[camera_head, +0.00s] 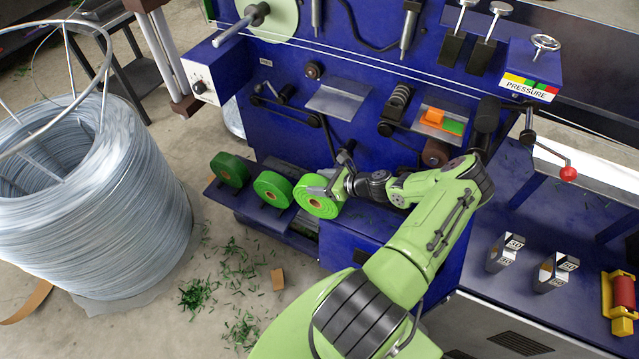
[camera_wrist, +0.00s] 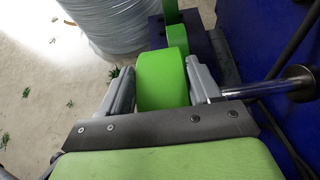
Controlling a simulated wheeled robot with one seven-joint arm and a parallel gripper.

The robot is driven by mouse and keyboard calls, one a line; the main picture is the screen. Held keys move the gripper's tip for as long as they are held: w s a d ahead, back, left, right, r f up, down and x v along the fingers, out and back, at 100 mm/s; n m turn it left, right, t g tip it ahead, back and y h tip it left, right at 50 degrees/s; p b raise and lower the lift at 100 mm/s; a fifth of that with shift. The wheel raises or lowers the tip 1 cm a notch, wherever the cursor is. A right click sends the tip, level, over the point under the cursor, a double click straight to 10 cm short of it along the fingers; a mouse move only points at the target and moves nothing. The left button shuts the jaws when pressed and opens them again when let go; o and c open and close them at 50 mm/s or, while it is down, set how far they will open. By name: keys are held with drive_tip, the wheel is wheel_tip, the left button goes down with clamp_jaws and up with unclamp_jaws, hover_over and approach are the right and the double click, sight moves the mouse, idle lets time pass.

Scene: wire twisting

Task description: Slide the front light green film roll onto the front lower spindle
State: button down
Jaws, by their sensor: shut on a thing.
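The light green film roll (camera_head: 313,205) stands at the right end of a row of rolls on a low dark ledge. My gripper (camera_head: 326,189) is shut on it. In the wrist view the roll (camera_wrist: 162,80) sits between the two grey fingers of my gripper (camera_wrist: 160,76), one on each side. I cannot tell whether the roll still touches the ledge. A bare metal rod (camera_wrist: 262,88), which looks like a spindle, sticks out of the blue machine just right of the right finger. In the head view my wrist hides most of that area.
A mid-green roll (camera_head: 272,188) and a dark green roll (camera_head: 229,170) stand left of the held one on the ledge (camera_head: 300,240). The blue machine (camera_head: 290,125) rises behind. A big wire coil (camera_head: 120,190) stands on the left. Green scraps (camera_head: 235,270) litter the floor.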

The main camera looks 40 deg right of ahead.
drive_tip(key=shift+w+d+b, duration=0.45)
drive_tip(key=shift+d+b, duration=0.45)
drive_tip(key=shift+d, duration=0.35)
drive_tip(key=shift+w+d+b, duration=0.5)
drive_tip(key=shift+d+b, duration=0.45)
drive_tip(key=shift+d, duration=0.35)
drive_tip(key=shift+w+d+b, duration=0.45)
drive_tip(key=shift+d+b, duration=0.45)
drive_tip(key=shift+d, duration=0.35)
drive_tip(key=shift+w+d+b, duration=0.5)
drive_tip(key=shift+d+b, duration=0.9)
drive_tip(key=shift+b, duration=0.1)
drive_tip(key=shift+w+d+b, duration=0.45)
drive_tip(key=shift+d+b, duration=0.9)
drive_tip(key=shift+b, duration=0.15)
drive_tip(key=shift+w+d+b, duration=0.5)
drive_tip(key=shift+d+b, duration=0.9)
drive_tip(key=shift+b, duration=0.1)
drive_tip(key=shift+c, duration=0.8)
unclamp_jaws()
drive_tip(key=shift+r, duration=0.1)
drive_tip(key=shift+s, duration=0.1)
